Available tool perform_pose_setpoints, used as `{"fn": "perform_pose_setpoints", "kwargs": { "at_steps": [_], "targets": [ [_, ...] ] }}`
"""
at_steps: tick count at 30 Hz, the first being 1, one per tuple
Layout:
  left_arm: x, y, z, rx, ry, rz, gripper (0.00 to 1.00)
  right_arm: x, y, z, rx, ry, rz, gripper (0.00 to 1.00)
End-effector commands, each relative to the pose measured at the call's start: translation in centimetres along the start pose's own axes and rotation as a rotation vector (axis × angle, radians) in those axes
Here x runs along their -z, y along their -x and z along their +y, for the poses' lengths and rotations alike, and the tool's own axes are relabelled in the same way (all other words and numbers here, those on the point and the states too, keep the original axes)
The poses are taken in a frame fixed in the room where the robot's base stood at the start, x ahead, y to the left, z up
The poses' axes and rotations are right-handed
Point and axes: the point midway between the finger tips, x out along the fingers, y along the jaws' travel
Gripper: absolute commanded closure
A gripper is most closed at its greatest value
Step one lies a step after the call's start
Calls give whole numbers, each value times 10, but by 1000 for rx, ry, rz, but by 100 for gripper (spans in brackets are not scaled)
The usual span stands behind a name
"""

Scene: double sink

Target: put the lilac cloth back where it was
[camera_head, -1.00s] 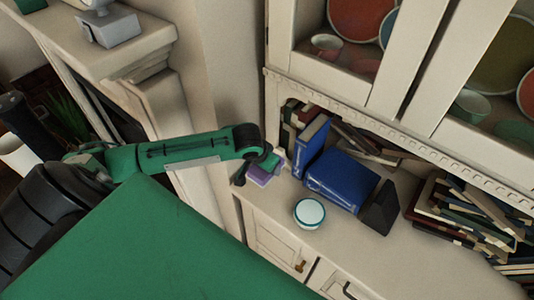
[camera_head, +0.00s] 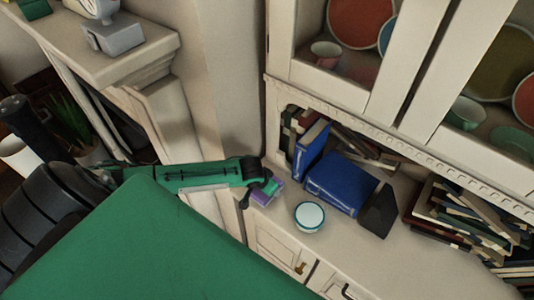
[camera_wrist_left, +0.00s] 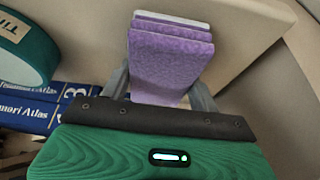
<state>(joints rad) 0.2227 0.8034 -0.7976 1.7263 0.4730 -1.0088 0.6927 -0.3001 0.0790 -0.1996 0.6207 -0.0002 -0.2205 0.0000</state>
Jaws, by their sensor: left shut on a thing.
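The lilac cloth (camera_head: 267,198) is at the left end of the cabinet's counter, partly hidden by my left gripper (camera_head: 270,188). In the left wrist view the folded cloth (camera_wrist_left: 168,68) sits between the two fingers of my left gripper (camera_wrist_left: 165,92), which is shut on it. Its folded layers point away from the palm. I cannot tell whether the cloth touches the counter. My right gripper is not in view.
A pile of books (camera_head: 470,215) lies farther right. The counter's front is clear.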

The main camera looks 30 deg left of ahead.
Motion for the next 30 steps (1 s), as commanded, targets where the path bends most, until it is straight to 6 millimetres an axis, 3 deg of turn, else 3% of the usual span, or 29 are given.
{"fn": "perform_pose_setpoints", "kwargs": {
  "at_steps": [1,4,16,20,30],
  "targets": [
    [0,0,0,0,0,0,35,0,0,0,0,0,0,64],
    [0,0,0,0,0,0,17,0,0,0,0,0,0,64],
    [0,6,-1,0,1,1,17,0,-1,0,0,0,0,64],
    [0,22,0,-1,0,1,17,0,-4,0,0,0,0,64],
    [0,87,0,0,-1,2,17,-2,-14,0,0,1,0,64]
  ]
}}
